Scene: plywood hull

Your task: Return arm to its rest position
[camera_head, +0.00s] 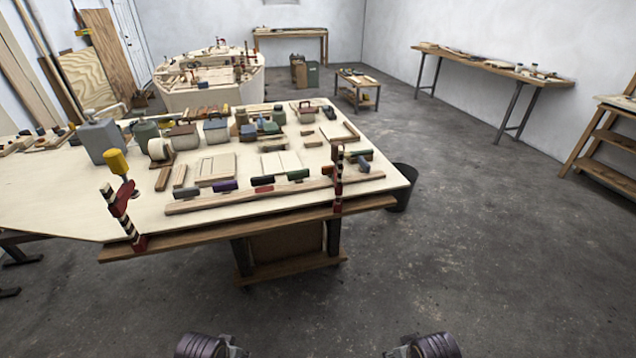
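Parts of my two arms show at the bottom edge, one left of centre and one right of centre. They are dark, rounded links with small metal pieces, cut off by the frame. They sit low, in front of the workbench and well apart from it. No gripper fingers show, so I cannot see what either gripper holds. The workbench (60,205) has a pale plywood top and stands ahead of me.
The bench holds a grey container (101,142), a yellow-topped clamp (120,200), a second clamp (338,180), a long wooden strip (275,193) and several small blocks. A dark bucket (401,187) stands by its right corner. The concrete floor (500,260) is clear at right.

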